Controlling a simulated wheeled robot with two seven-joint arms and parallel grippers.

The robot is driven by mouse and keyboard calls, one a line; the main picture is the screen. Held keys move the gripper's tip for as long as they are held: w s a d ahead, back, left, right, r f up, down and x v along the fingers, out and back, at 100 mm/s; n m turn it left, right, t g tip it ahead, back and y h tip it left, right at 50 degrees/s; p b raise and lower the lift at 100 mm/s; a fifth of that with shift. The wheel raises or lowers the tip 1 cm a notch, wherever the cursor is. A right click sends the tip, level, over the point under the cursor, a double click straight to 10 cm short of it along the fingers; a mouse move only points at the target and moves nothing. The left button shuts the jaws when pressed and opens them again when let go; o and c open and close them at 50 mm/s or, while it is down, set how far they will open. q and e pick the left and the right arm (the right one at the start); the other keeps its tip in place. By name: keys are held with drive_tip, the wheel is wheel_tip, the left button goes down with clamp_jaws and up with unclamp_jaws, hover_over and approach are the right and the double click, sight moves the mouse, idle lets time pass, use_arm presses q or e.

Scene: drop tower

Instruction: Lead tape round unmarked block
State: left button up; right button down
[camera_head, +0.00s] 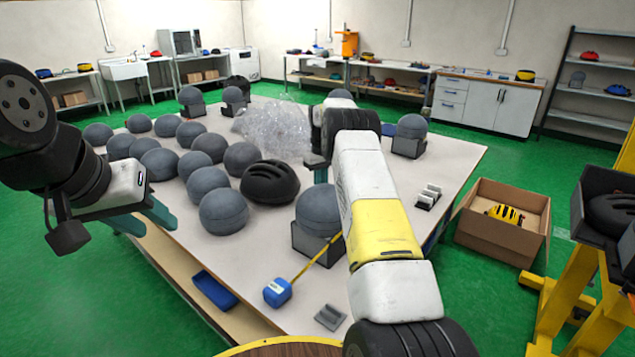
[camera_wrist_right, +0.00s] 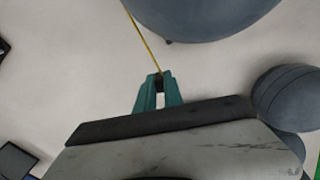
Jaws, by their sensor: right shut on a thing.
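A blue tape measure case (camera_head: 278,292) lies on the near part of the table, with its yellow tape (camera_head: 312,262) drawn out past a grey headform block (camera_head: 318,208) on a dark stand. My right arm hides where the tape ends in the head view. In the right wrist view, my right gripper (camera_wrist_right: 158,82) is shut on the tape's end, and the tape (camera_wrist_right: 138,32) runs up beside a large grey block (camera_wrist_right: 205,8). I cannot tell which block is unmarked. My left gripper (camera_head: 148,215) is open and empty over the table's left edge.
Several loose grey balls and a black helmet (camera_head: 270,182) fill the table's left and middle. A clear plastic heap (camera_head: 275,128) lies behind. More blocks on stands, such as one at right (camera_head: 410,128), sit farther back. A cardboard box (camera_head: 503,222) stands on the floor at right.

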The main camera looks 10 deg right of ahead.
drive_tip(key=s+a, duration=0.5)
drive_tip(key=a, duration=0.3)
drive_tip(key=s+a, duration=0.5)
drive_tip(key=a, duration=0.4)
drive_tip(key=s+d, duration=0.3)
drive_tip(key=s, duration=1.1)
drive_tip(key=s+d, duration=0.3)
drive_tip(key=d, duration=0.4)
drive_tip(key=s+d, duration=0.3)
drive_tip(key=d, duration=0.4)
drive_tip(key=w+d, duration=1)
drive_tip(key=d, duration=0.1)
drive_tip(key=shift+w+d, duration=0.15)
drive_tip(key=shift+d, duration=0.25)
idle(0.7)
wheel_tip(320, 180, up, 24)
idle(0.9)
